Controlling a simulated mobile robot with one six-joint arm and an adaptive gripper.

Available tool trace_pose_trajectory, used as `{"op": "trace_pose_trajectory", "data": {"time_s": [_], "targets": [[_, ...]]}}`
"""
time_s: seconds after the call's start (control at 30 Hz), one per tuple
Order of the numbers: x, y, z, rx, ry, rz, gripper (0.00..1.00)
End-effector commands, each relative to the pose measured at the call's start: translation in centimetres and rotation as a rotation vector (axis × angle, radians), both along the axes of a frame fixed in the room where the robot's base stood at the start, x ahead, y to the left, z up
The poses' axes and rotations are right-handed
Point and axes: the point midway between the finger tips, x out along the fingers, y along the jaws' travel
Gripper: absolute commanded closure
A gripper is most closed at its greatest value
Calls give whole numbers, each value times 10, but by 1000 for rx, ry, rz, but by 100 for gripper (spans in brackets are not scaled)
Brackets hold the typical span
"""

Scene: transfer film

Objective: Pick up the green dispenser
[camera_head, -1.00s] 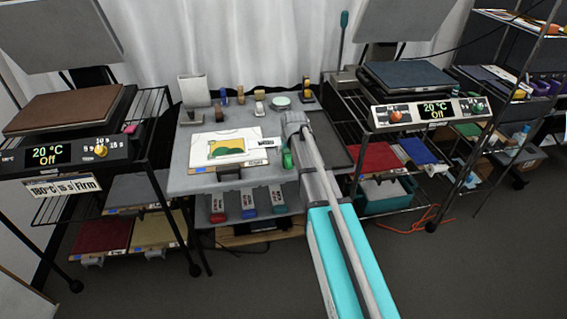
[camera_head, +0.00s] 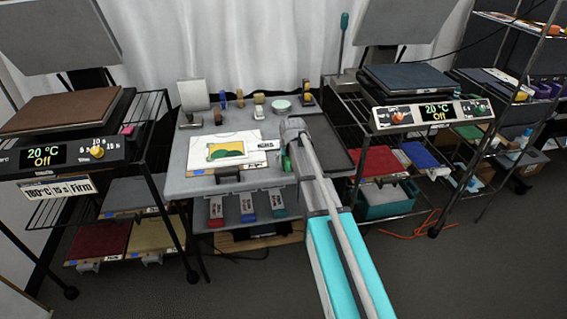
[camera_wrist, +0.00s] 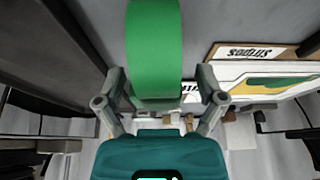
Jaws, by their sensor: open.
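The green dispenser (camera_wrist: 154,45) fills the upper middle of the wrist view as a smooth, wide green band. It lies between the two fingers of my gripper (camera_wrist: 160,100), which are open with a finger on either side. Whether either finger touches it is hard to tell. In the head view only a small green part of the dispenser (camera_head: 286,162) shows, beside my arm on the grey table (camera_head: 180,187). My arm hides the rest of it and most of my gripper there.
A white shirt with a green and yellow print (camera_head: 226,150) lies left of the dispenser. A dark tray (camera_head: 327,145) lies to the right. Small stamps and a round tin (camera_head: 280,104) stand at the back. Heat presses on wire racks flank the table, the right one (camera_head: 408,80) close by.

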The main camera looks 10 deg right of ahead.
Motion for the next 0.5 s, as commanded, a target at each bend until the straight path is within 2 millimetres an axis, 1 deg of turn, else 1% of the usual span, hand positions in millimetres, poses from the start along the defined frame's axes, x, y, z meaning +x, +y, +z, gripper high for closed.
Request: {"op": "trace_pose_trajectory", "data": {"time_s": [0.1,0.13,0.27,0.3,0.37,0.4,0.47,0.5], "targets": [[0,0,0,0,0,0,11],[0,0,0,0,0,0,15],[0,0,0,0,0,0,39],[0,0,0,0,0,0,47],[0,0,0,0,0,0,58],[0,0,0,0,0,0,65],[0,0,0,0,0,0,76],[0,0,0,0,0,0,84]]}}
